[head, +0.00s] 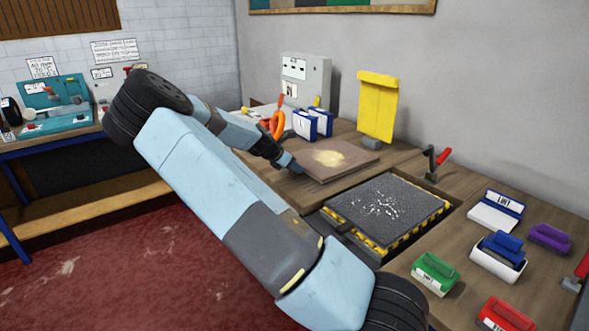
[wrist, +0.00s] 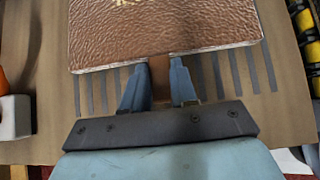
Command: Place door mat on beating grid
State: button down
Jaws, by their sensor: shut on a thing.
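A flat brown mat (head: 336,160) with a leathery surface and a pale dusty patch lies on the wooden bench. It fills the top of the wrist view (wrist: 165,40). My gripper (head: 293,171) is at its near left edge. In the wrist view my gripper's fingers (wrist: 160,85) are closed on a brown tab at the mat's edge. A dark grey slab (head: 385,208) with white specks sits over a yellow-and-black striped frame (head: 372,243) in a bench recess, right of the brown mat. Whether this slab is a second mat or the grid's top, I cannot tell.
A yellow panel (head: 377,105) and a red-handled clamp (head: 436,162) stand behind. Green (head: 435,273), red (head: 505,315), blue (head: 499,255) and purple (head: 549,238) handled blocks lie at the right. Orange-handled tools (head: 272,125) and blue-white boxes (head: 312,123) stand left of the brown mat.

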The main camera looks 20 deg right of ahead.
jog(key=shift+f, duration=0.4)
jog(key=c, duration=0.9)
grip_release()
